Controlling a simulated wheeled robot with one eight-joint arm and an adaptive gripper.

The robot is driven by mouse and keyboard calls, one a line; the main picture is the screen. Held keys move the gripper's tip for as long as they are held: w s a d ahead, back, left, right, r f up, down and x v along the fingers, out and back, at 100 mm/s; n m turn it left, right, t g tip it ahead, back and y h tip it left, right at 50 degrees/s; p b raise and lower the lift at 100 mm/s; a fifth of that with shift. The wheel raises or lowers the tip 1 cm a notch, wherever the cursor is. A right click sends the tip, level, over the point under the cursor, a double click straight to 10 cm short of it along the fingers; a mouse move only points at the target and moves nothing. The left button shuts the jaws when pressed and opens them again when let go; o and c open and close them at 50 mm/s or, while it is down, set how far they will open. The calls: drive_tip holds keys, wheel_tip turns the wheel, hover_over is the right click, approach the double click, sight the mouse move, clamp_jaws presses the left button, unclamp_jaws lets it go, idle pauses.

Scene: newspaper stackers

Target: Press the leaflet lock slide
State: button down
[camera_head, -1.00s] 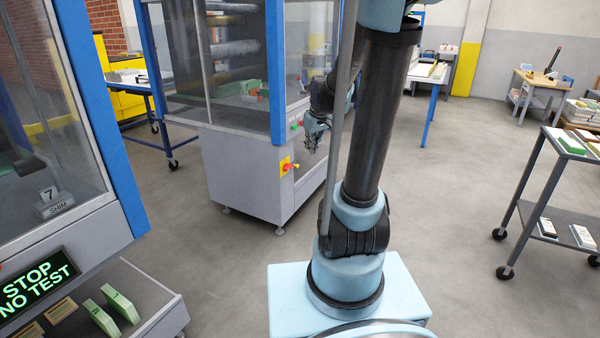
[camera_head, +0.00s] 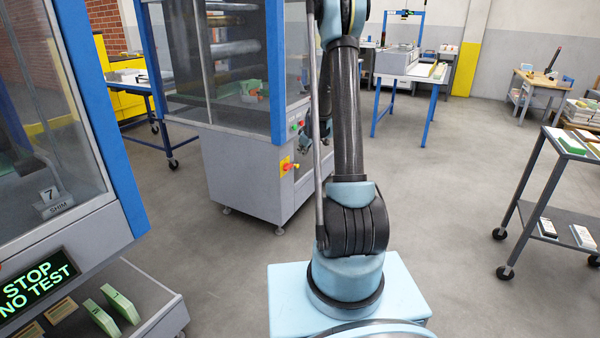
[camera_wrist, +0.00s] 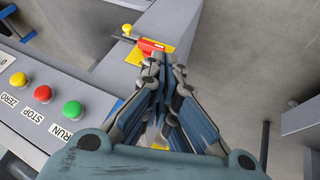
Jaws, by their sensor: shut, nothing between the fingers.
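No part in view carries a label naming it the leaflet lock slide, so I cannot tell which it is. My gripper (camera_wrist: 158,65) is shut and empty in the wrist view. Its fingertips lie just below a red handle (camera_wrist: 150,45) on a yellow plate (camera_wrist: 134,57); I cannot tell whether they touch. In the head view the red and yellow switch (camera_head: 287,165) sits on the side of the grey machine cabinet (camera_head: 245,175). There my arm hides most of the gripper; only a bit of bluish arm end shows beside the cabinet.
The wrist view shows a panel with a yellow ZERO button (camera_wrist: 18,79), red STOP button (camera_wrist: 43,94) and green RUN button (camera_wrist: 73,110). Another machine (camera_head: 110,130) stands at left. A shelf cart (camera_head: 545,190) stands at right. Open floor (camera_head: 450,200) lies between.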

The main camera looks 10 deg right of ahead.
drive_tip(key=w+f+n, duration=0.1)
drive_tip(key=w+f, duration=0.3)
drive_tip(key=f, duration=0.2)
drive_tip(key=w+f+n+t, duration=0.1)
drive_tip(key=w+f, duration=0.3)
drive_tip(key=f, duration=0.2)
drive_tip(key=shift+d+f, duration=0.25)
drive_tip(key=shift+d, duration=0.2)
drive_tip(key=w+f, duration=0.7)
drive_tip(key=w, duration=0.2)
drive_tip(key=shift+w, duration=0.35)
